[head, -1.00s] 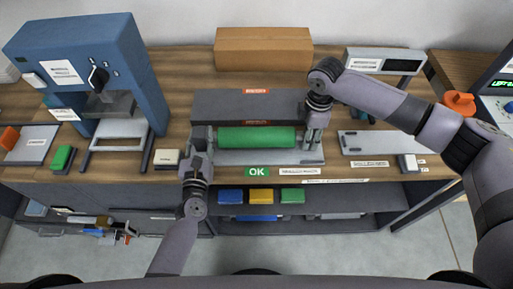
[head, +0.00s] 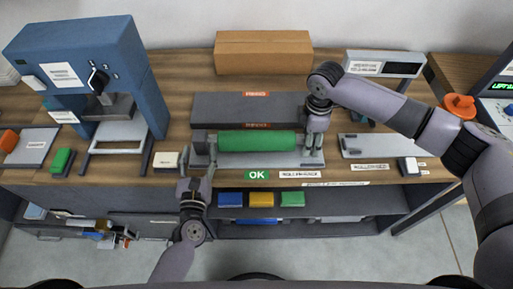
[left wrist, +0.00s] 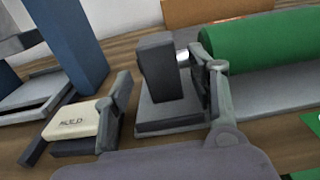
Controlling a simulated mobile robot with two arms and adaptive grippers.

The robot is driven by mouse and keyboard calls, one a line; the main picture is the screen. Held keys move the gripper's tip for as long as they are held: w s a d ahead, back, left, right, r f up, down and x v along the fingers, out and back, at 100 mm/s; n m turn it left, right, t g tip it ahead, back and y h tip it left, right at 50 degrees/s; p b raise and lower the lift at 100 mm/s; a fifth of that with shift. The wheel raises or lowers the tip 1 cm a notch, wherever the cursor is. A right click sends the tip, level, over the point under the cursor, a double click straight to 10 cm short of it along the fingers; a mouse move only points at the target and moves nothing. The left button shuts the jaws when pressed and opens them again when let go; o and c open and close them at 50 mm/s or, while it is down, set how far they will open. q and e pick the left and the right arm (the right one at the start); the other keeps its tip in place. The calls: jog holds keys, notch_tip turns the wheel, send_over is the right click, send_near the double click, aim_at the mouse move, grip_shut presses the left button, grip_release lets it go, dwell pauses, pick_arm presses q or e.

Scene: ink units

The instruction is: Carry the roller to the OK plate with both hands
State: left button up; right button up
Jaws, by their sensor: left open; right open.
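In the left wrist view the roller (left wrist: 262,42) has a silver shaft end at a dark upright support (left wrist: 160,68). My left gripper (head: 197,163) is open and empty at the plate's front left corner, apart from the roller. Its spread fingers also show in the left wrist view (left wrist: 165,95). My right gripper (head: 316,142) is open at the roller's right end; its fingers partly hide that end and its support.
A dark plate with red labels (head: 247,107) lies behind. A blue press (head: 140,70) stands left, with a cream block (head: 165,160) close to my left gripper. A grey tray (head: 378,146) lies right. Colored bins (head: 261,198) sit on the shelf below.

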jog(key=shift+r, duration=0.2)
pick_arm(q)
jog(key=s, duration=0.7)
jog(key=shift+s, duration=0.2)
pick_arm(e)
notch_tip(320, 180, up, 12)
jog(key=shift+f, duration=0.15)
pick_arm(q)
jog(key=shift+s, duration=0.1)
pick_arm(e)
jog(key=shift+s, duration=0.1)
